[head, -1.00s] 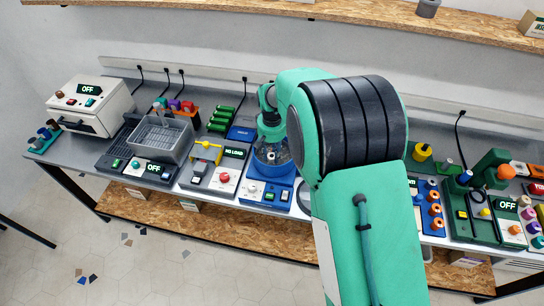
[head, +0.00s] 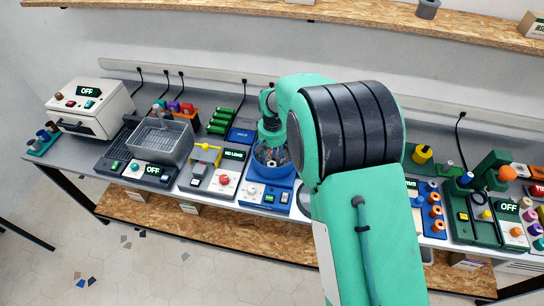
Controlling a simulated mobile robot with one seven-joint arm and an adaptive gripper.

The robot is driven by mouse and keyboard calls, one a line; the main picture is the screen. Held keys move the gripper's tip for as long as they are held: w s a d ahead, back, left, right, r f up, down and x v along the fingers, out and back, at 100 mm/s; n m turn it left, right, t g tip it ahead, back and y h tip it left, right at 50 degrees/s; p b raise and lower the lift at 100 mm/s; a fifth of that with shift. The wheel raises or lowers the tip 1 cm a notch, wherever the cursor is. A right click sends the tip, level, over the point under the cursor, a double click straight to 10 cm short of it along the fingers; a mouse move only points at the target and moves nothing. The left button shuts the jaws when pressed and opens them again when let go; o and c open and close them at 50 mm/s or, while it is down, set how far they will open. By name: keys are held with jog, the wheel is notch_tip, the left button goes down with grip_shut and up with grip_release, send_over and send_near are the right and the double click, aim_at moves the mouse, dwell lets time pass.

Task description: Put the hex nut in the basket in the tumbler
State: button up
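The tumbler (head: 258,168) is a blue machine with a round open bowl of grey media. It stands on the bench just left of my arm. My gripper (head: 271,154) points down at the bowl, with its fingertips over or inside the opening. The fingers are too small and too mixed with the grey media to tell open from shut. The basket (head: 178,156) is a grey wire tray in a grey basin to the left. I cannot make out the hex nut in the basket, in the gripper or in the bowl.
Left of the tumbler are a yellow-topped device (head: 206,155) with a "NO LOAD" display and several green cylinders (head: 225,118). A white oven (head: 90,108) stands at the far left. My arm hides the bench right of the tumbler. A wooden shelf (head: 200,8) runs above.

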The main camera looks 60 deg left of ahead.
aim_at(272, 164)
jog(key=shift+s+d+f, duration=0.25)
jog(key=shift+s+f, duration=0.05)
jog(key=shift+f, duration=0.2)
jog(key=shift+s+d+f, duration=0.2)
jog(key=shift+s+f, duration=0.1)
jog(key=shift+f, duration=0.15)
jog(key=shift+r+p, duration=0.35)
jog(key=shift+r, duration=0.15)
notch_tip(272, 164, up, 13)
jog(key=shift+w+a, duration=0.35)
